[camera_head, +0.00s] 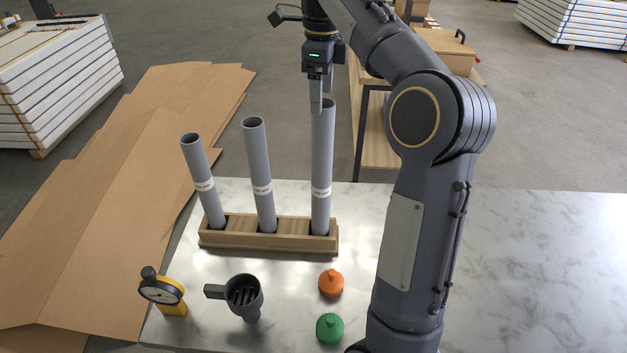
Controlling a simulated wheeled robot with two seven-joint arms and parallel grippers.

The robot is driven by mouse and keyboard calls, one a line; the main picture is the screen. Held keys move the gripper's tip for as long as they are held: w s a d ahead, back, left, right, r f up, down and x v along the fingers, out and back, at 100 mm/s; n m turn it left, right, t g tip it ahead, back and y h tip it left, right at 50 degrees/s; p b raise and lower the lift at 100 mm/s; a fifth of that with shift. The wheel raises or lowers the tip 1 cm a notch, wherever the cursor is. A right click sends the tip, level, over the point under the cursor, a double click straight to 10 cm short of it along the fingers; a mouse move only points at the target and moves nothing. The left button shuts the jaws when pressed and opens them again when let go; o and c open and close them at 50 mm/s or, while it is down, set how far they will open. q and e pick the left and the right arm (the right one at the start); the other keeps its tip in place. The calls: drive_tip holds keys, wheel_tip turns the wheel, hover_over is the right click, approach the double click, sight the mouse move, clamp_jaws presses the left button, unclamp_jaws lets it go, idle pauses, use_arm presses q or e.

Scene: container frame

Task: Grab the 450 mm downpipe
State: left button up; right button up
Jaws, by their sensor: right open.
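Three grey downpipes stand in a wooden rack (268,241) on the marble-topped table. Each has a white label too small to read. The left pipe (197,160) looks shortest, the middle pipe (258,155) is taller, and the right pipe (322,155) looks tallest. I cannot tell from the labels which is 450 mm. My right gripper (321,98) is open and points down at the top of the right pipe. One finger overlaps the pipe's rim in the picture; whether it touches is unclear. My left gripper is out of view.
A grey cup-like fitting with a grate (244,295), a yellow dial gauge (163,291), an orange cap (331,283) and a green cap (330,328) sit in front of the rack. The table's right side (545,270) looks clear. Cardboard (110,190) lies at left.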

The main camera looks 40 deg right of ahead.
sight(323, 121)
wheel_tip(323, 121, down, 8)
drive_tip(key=shift+d+r, duration=0.15)
drive_tip(key=shift+r, duration=0.05)
clamp_jaws()
idle(0.6)
drive_tip(key=shift+r, duration=0.1)
